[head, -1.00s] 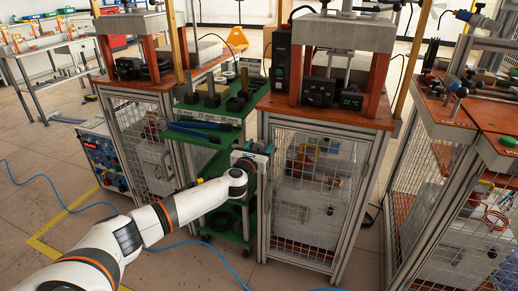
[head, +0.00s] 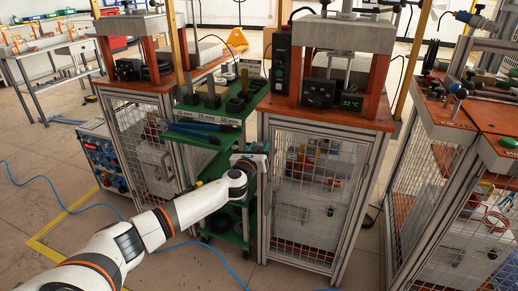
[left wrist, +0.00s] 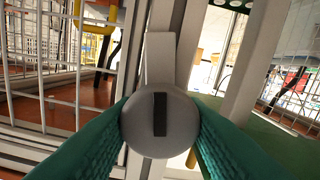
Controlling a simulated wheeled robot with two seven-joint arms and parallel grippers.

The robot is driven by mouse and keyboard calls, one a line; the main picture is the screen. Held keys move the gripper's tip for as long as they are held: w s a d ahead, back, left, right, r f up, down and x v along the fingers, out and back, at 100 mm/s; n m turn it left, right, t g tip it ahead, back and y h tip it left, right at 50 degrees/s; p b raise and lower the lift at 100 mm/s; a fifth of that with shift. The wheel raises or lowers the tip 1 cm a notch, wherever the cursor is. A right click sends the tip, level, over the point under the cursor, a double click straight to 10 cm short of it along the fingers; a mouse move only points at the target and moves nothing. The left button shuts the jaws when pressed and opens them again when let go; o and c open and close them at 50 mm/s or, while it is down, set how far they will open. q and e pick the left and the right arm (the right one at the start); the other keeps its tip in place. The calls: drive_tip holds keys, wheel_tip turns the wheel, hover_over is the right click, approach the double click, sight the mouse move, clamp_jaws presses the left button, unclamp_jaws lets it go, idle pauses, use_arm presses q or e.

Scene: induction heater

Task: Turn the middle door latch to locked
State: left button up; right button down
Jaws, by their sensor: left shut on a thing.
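The middle door latch shows large in the left wrist view as a round grey knob (left wrist: 140,118) with a dark upright slot and a flat grey tab rising from it against the metal door post. My left gripper (left wrist: 160,115) has its two green fingers on either side of the knob and is shut on it. In the head view, my left gripper (head: 262,153) is at the left front post of the middle mesh cabinet (head: 312,190); the latch is hidden behind it there. My right gripper is not in view.
A green cart (head: 207,133) with tools stands just left of the gripper. Another mesh cabinet (head: 143,140) is beyond it, and a mesh bench (head: 440,185) stands at the right. A blue cable (head: 60,208) lies on the floor; the front floor is otherwise mostly clear.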

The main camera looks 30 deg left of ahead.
use_arm(q)
drive_tip(key=n, duration=0.4)
drive_tip(key=shift+f+n, duration=0.1)
drive_tip(key=shift+n, duration=0.2)
drive_tip(key=n, duration=0.3)
drive_tip(key=shift+a+n, duration=0.1)
drive_tip(key=shift+n, duration=0.2)
drive_tip(key=n, duration=0.3)
drive_tip(key=shift+f+n, duration=0.1)
drive_tip(key=shift+n, duration=0.2)
drive_tip(key=shift+f+n+p, duration=0.1)
drive_tip(key=shift+n+p, duration=0.25)
drive_tip(key=shift+n, duration=1.55)
drive_tip(key=o, duration=0.9)
drive_tip(key=shift+s, duration=0.1)
